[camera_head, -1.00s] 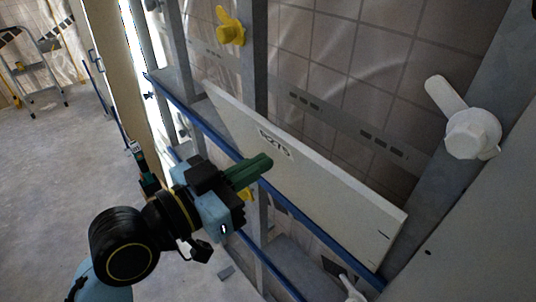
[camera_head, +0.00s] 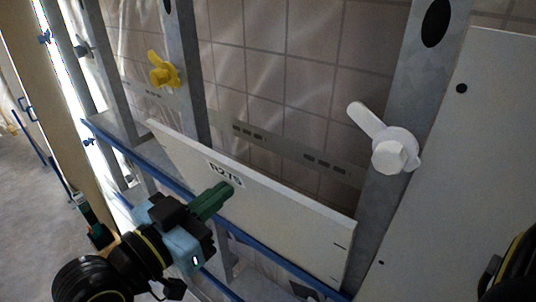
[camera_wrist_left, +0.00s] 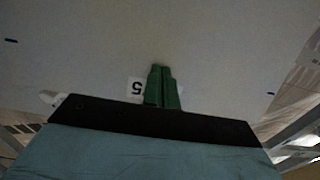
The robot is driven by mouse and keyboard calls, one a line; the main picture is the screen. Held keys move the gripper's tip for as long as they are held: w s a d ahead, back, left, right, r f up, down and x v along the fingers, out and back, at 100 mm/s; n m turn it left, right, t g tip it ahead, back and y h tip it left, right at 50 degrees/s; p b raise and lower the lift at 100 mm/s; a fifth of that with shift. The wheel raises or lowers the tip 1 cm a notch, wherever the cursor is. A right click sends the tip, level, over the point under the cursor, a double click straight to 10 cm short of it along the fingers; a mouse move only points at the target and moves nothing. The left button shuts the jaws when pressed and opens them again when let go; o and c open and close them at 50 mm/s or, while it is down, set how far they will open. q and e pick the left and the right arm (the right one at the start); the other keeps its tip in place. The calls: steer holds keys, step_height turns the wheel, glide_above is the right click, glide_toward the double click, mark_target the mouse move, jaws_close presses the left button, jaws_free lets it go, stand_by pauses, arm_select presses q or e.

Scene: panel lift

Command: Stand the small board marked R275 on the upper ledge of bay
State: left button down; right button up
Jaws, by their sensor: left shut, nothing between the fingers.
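The small white board marked R275 (camera_head: 262,203) stands on the blue-edged ledge (camera_head: 172,180), tilted back toward the metal studs of the bay. Its label (camera_head: 225,173) faces me. My left gripper (camera_head: 228,189) is shut and empty, with its green fingertips at the board's front face just below the label. Whether they touch it I cannot tell. In the left wrist view the board (camera_wrist_left: 80,45) fills most of the picture behind the shut green fingers (camera_wrist_left: 160,69), which partly cover the label. My right gripper is not in view.
A yellow turn-latch (camera_head: 163,70) sits on a stud above the board. A white latch (camera_head: 388,150) sits on the right stud (camera_head: 425,75). A large white panel (camera_head: 475,150) covers the right side. Open floor (camera_head: 30,190) lies at the left.

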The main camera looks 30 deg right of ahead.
arm_select(q)
steer(key=shift+x, duration=3.2)
steer(key=shift+a, duration=0.1)
steer(key=p+v, duration=0.1)
steer(key=v, duration=0.9)
steer(key=shift+p, duration=0.35)
stand_by(0.3)
